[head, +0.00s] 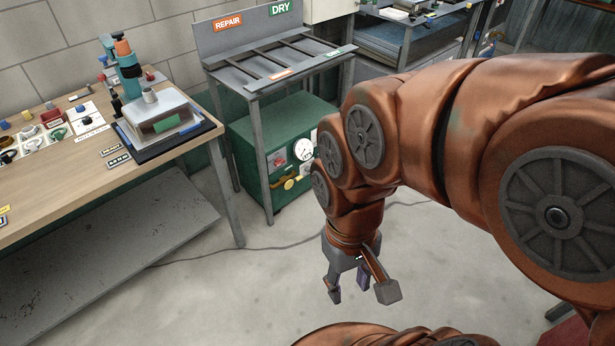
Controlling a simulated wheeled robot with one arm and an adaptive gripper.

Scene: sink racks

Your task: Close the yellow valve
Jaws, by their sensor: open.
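A small yellow valve handle (290,184) shows low on the front of a green cabinet (250,158), under the rack stand. It is too small to tell its turn position. Other small yellow or brassy parts sit close beside it. My gripper (362,294) points down over the bare floor, to the right of the cabinet and lower in the picture. Its fingers are spread apart with nothing between them. It is apart from the valve.
A round white gauge (303,150) sits on the cabinet above the valve. The grey rack stand (262,88) has legs in front of the cabinet. A wooden workbench (45,190) with a lower shelf stands left. A cable (215,257) crosses otherwise clear floor.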

